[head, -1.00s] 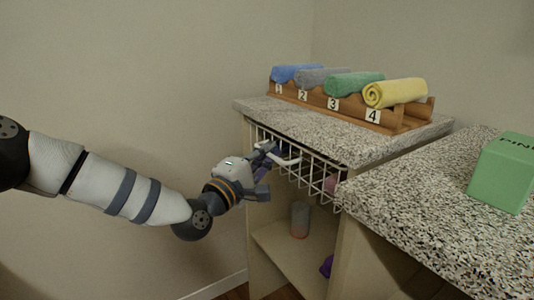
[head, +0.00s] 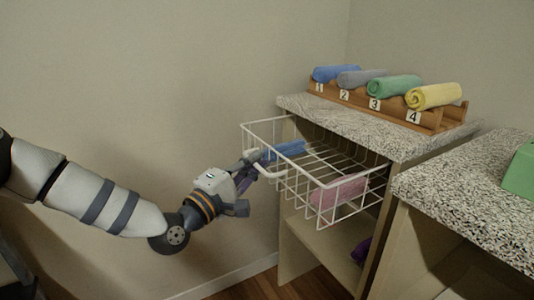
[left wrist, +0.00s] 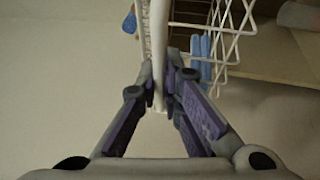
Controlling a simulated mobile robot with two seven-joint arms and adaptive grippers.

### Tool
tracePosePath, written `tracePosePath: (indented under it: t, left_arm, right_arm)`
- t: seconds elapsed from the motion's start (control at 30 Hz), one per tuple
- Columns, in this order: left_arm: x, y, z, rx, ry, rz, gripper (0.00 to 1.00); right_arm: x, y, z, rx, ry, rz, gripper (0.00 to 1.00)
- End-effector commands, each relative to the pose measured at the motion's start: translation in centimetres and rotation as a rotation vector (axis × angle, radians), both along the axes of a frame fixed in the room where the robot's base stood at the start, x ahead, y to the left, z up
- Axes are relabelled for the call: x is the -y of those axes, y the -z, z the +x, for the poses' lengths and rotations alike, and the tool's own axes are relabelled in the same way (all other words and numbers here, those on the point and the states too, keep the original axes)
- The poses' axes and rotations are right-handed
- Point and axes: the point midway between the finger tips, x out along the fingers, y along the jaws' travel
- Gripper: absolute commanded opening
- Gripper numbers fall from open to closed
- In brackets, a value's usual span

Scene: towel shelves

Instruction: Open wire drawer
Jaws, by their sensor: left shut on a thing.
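The white wire drawer (head: 318,219) stands well out from under the speckled counter of the shelf unit in the head view. A blue towel (head: 284,150) and a pink towel (head: 340,191) lie inside it. My left gripper (head: 255,160) is at the drawer's front, shut on its white handle (head: 272,174). In the left wrist view the fingers (left wrist: 160,98) close around a white bar (left wrist: 158,50), with the drawer's wires (left wrist: 222,32) beyond. My right gripper is not in view.
A wooden rack (head: 440,121) with rolled towels in numbered slots stands on the speckled counter (head: 350,124). A second counter (head: 470,190) with a green box (head: 521,175) is at the right. A purple item (head: 361,250) lies on the lower shelf. Floor in front is clear.

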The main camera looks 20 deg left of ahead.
Motion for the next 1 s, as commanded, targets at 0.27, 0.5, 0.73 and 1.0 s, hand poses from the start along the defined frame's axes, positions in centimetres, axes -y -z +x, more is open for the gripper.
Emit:
tracePosePath:
  t: [0.27,0.5,0.73,1.0]
  left_arm:
    - [-2.6,-0.3,-3.3,0.002,-0.002,-0.001,0.0]
    - [-3.5,-0.1,-4.5,0.001,0.0,0.002,0.0]
    - [-3.6,0.0,-4.6,0.0,0.0,0.001,0.0]
    - [-3.6,0.0,-4.6,-0.001,0.0,0.001,0.17]
  right_arm:
    - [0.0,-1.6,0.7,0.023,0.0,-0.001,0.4]
    - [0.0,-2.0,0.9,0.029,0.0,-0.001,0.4]
    - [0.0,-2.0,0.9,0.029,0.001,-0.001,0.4]
    - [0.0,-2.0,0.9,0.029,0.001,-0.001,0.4]
